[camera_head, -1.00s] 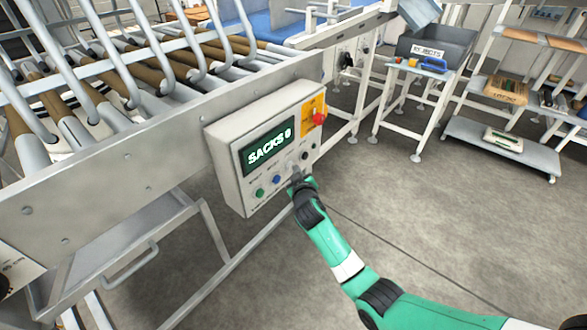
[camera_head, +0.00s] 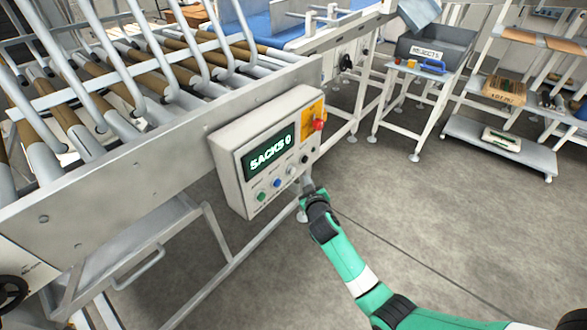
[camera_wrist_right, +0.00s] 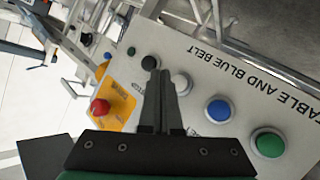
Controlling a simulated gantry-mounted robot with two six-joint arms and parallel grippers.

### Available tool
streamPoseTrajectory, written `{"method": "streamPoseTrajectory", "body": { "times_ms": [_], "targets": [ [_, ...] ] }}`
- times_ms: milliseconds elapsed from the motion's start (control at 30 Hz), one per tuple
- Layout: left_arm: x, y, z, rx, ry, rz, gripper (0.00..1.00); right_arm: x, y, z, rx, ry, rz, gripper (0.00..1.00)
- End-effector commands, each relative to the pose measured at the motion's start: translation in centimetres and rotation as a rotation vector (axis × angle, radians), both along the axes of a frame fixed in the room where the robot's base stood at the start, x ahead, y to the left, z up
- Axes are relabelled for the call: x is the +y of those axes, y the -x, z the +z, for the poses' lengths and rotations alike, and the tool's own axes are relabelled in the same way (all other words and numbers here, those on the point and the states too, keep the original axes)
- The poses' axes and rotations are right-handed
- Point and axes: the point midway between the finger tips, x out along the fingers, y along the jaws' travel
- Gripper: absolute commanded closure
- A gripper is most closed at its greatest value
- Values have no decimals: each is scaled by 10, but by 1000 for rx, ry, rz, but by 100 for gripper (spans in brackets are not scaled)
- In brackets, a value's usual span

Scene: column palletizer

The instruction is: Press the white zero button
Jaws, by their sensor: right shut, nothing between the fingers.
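The control box (camera_head: 236,172) hangs on the side of the roller table, and its green display (camera_head: 269,151) reads "SACKS 0". The white button (camera_head: 290,170) sits between the blue button (camera_head: 277,183) and the black button (camera_head: 304,158). My right gripper (camera_head: 306,184) is shut and empty, just in front of the box's lower right edge. In the right wrist view the white button (camera_wrist_right: 183,84) shows beside the shut fingertips (camera_wrist_right: 160,76), partly hidden by them. The fingers look apart from it, though depth is hard to judge. My left gripper is not in view.
A green button (camera_head: 262,195) is at the row's left end. A red stop button (camera_head: 319,124) sits on a yellow plate above the row. The roller table (camera_head: 150,165) stands behind the box. A rejects bin (camera_head: 435,48) stands further back. The floor to the right is open.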

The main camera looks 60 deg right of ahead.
Motion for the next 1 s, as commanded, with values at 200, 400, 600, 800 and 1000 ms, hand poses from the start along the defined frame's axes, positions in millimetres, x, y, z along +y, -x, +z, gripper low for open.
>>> {"method": "streamPoseTrajectory", "body": {
  "times_ms": [200, 400, 600, 800, 1000],
  "targets": [
    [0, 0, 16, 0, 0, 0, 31, 3, 20, 2, 0, 0, 0, 100],
    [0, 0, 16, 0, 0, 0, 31, 3, 23, 0, -1, 1, 0, 100],
    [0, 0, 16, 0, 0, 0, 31, 3, 23, 0, -1, 1, 0, 100],
    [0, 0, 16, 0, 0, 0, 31, 3, 23, 0, -1, 1, 0, 100],
    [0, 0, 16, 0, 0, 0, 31, 3, 23, 0, -1, 1, 0, 100]
  ]
}}
